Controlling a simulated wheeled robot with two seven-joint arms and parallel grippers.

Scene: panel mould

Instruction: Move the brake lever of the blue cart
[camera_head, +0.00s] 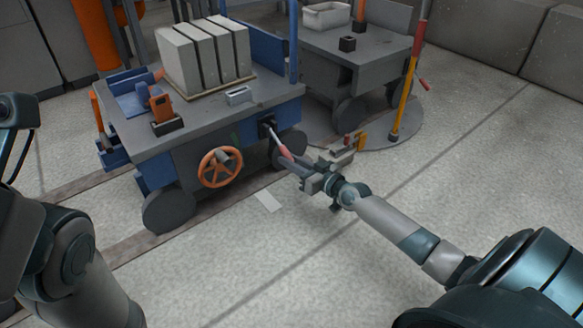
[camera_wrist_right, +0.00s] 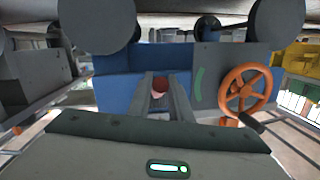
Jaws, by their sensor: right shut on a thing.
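The blue cart (camera_head: 215,118) stands left of centre in the head view, with a grey top. Its brake lever (camera_head: 274,138) sticks out from a dark bracket (camera_head: 267,123) on the near side and ends in a red grip (camera_head: 285,153). My right gripper (camera_head: 300,171) is at the outer end of the lever, shut on the red grip. In the right wrist view the red grip (camera_wrist_right: 159,86) shows between the two fingers of the right gripper (camera_wrist_right: 163,98), in front of the blue cart side (camera_wrist_right: 120,88). My left gripper is out of view.
An orange handwheel (camera_head: 221,167) is on the cart's near side, left of the lever. Grey blocks (camera_head: 205,55) stand on the cart top. A grey cart (camera_head: 350,50) and a red-yellow post (camera_head: 409,80) on a round base stand behind right. The near floor is clear.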

